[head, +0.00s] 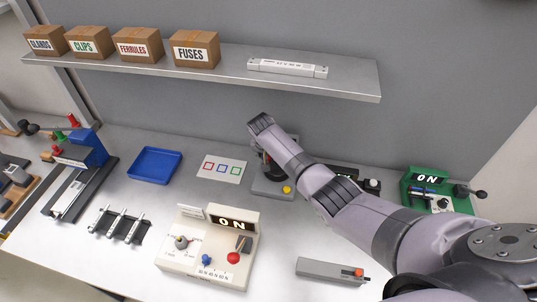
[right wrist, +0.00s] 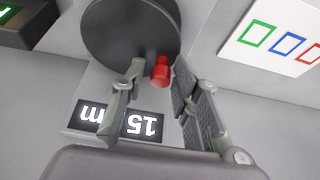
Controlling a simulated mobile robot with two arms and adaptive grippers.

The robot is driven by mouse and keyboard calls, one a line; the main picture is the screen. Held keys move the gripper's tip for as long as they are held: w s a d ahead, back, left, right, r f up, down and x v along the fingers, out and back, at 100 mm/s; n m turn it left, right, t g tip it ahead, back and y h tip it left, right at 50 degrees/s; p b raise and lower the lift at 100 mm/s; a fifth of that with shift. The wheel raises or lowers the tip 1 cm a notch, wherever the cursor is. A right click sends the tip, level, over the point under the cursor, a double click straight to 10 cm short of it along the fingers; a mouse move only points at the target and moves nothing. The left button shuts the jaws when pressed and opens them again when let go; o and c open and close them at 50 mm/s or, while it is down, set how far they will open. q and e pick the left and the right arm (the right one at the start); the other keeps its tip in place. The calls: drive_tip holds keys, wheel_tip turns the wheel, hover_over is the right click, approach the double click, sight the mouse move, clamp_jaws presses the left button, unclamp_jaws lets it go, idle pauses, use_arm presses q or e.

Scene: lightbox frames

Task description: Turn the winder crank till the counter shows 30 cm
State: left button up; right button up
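The winder (head: 268,187) stands on the bench behind my right arm, which hides much of it in the head view. In the right wrist view its dark round crank disc (right wrist: 130,28) has a red knob (right wrist: 160,72). The counter (right wrist: 143,123) is upside down there and appears to read 15 cm, partly covered by a finger. My right gripper (right wrist: 158,75) is open, with one finger on each side of the red knob and small gaps visible. In the head view the right fingers are hidden behind the arm. My left gripper is not in view.
A card with coloured squares (head: 222,169) and a blue tray (head: 155,166) lie left of the winder. A beige ON box (head: 208,255) stands in front, a green ON device (head: 437,190) at right. A shelf (head: 350,90) with boxes hangs above.

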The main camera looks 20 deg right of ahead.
drive_tip(key=shift+o, duration=0.3)
drive_tip(key=v, duration=1.1)
drive_tip(key=shift+a+r, duration=0.2)
drive_tip(key=shift+r, duration=0.1)
drive_tip(key=shift+s, duration=0.1)
